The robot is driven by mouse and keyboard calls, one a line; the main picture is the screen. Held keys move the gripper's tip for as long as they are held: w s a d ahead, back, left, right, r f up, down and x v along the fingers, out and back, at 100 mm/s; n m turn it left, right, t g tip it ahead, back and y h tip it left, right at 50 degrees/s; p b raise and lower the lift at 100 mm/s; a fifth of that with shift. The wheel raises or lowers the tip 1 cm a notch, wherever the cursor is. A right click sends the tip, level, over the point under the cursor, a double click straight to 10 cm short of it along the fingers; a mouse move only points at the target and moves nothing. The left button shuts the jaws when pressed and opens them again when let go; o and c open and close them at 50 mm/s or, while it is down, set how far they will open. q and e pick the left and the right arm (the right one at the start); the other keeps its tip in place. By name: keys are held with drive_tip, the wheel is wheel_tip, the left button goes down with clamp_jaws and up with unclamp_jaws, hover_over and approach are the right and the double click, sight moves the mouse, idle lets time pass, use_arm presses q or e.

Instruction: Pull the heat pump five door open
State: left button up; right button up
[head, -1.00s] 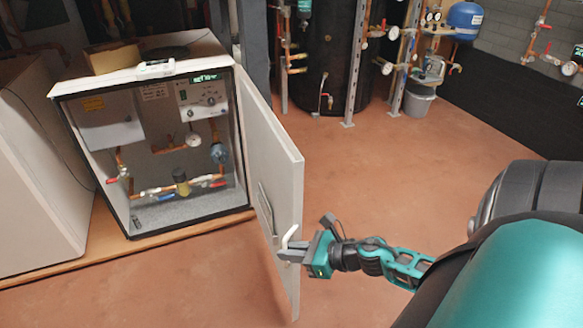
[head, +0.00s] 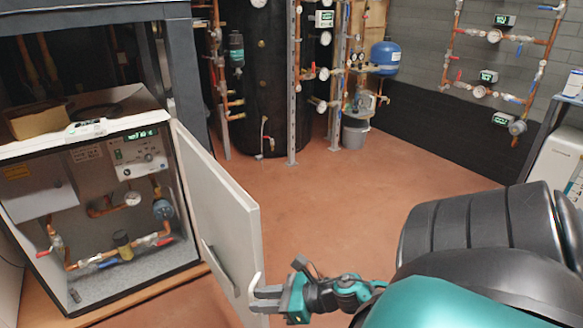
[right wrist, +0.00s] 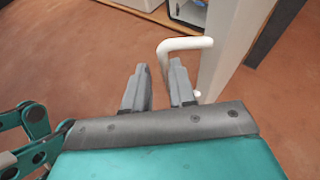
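The heat pump five door (head: 222,215) is a pale grey panel hinged on the cabinet's right side. It stands wide open, swung out toward me. Its white bent handle (head: 256,282) is near the door's free edge; it also shows in the right wrist view (right wrist: 185,43). My right gripper (head: 262,298) is at the handle. In the right wrist view, its two grey fingers (right wrist: 158,75) are apart, with the handle's bar just at the gap between the tips. The right finger hides part of the handle. I cannot tell whether they touch. My left gripper is out of view.
The open cabinet (head: 95,215) holds pipes, gauges and a control panel. A black tank (head: 258,80) and a grey bucket (head: 355,134) stand behind. Red-brown floor (head: 330,195) is clear right of the door. A white unit (head: 558,170) stands at the right edge.

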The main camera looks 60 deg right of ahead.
drive_tip(key=p+v, duration=0.1)
drive_tip(key=v, duration=0.7)
drive_tip(key=shift+s, duration=0.25)
drive_tip(key=shift+a+r, duration=0.1)
